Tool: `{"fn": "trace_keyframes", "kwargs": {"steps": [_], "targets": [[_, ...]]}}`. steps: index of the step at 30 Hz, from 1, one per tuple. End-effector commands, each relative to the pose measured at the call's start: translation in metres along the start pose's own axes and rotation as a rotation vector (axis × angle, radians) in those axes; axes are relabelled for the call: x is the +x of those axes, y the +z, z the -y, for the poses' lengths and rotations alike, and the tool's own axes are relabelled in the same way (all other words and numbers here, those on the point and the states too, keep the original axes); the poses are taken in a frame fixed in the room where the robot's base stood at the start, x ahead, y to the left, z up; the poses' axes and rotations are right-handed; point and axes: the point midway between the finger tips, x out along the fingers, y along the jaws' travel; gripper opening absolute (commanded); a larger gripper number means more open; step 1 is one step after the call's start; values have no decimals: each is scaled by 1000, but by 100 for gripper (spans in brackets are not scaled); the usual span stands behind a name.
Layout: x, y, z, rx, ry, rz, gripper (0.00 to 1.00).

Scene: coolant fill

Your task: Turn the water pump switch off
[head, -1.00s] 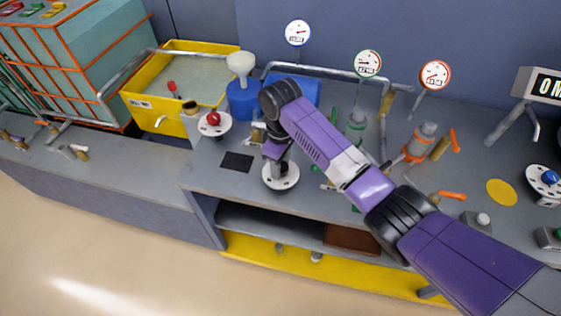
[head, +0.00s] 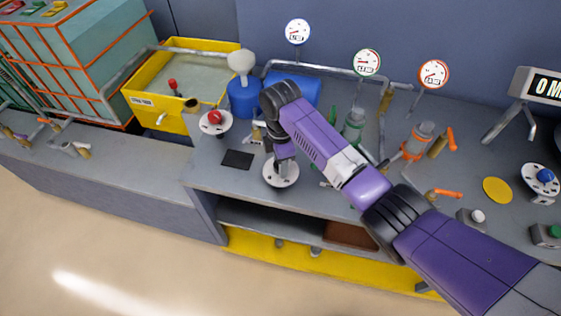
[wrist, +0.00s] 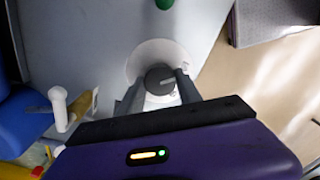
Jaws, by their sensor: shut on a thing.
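A white round dial (head: 291,180) lies on the grey bench below my arm. In the wrist view the dial (wrist: 148,54) carries a dark round knob (wrist: 159,75) with a pale mark on top. My gripper (head: 281,166) points down over the dial. In the wrist view my gripper (wrist: 158,86) has one finger on each side of the knob and is shut on it. In the head view the gripper hides the knob. I cannot read a label that names this dial as the water pump switch.
A yellow tank (head: 150,88), a blue container (head: 243,100) with a white funnel (head: 241,62) and a red-knobbed dial (head: 214,121) stand at the back left. Pipes and an orange-handled valve (head: 447,193) are right of my arm. A black square (head: 238,159) lies left of the dial.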

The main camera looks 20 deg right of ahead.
Motion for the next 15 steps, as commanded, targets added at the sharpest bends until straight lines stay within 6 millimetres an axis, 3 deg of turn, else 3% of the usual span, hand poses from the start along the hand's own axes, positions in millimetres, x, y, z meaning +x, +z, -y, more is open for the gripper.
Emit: {"fn": "trace_keyframes", "kwargs": {"steps": [15], "targets": [[-1,-1,-1,-68,4,-2,1]]}}
